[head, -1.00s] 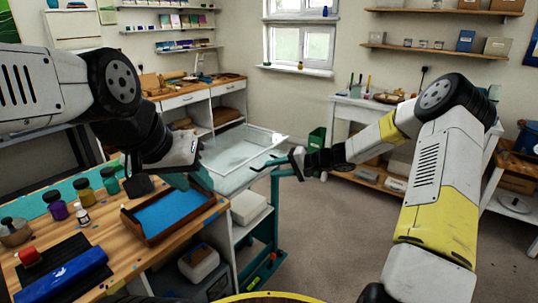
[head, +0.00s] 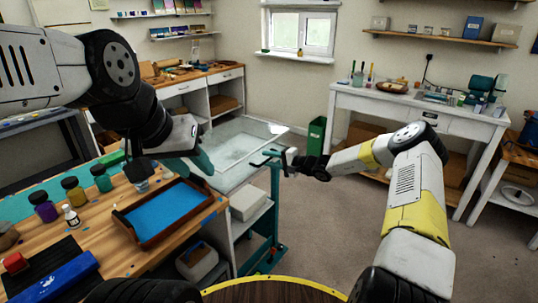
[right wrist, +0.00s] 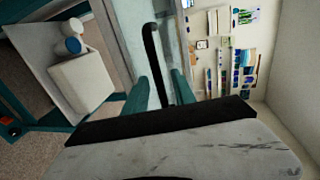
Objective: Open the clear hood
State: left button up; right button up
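The clear hood (head: 243,138) shows in the head view as a pale see-through box with a light rim, over the bench section beyond the wooden worktop. It looks lowered. My right gripper (head: 273,159) is at its near right corner. In the right wrist view, a thin black bar (right wrist: 151,50), which looks like a handle, runs between the two teal fingers of my right gripper (right wrist: 160,93). The fingers are apart, with a gap on the right of the bar. My left gripper (head: 198,162) hangs over the hood's left side; its finger gap is hard to see.
A blue tray (head: 122,214) and several paint jars (head: 73,189) stand on the wooden worktop at left. A white container (head: 247,203) sits on the shelf below the hood. A green bin (head: 316,135) stands behind. The floor at right is clear.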

jog(key=shift+w+a, duration=0.1)
jog(key=shift+a, duration=0.05)
grip_shut()
jog(key=shift+f, duration=0.1)
dwell(1.3)
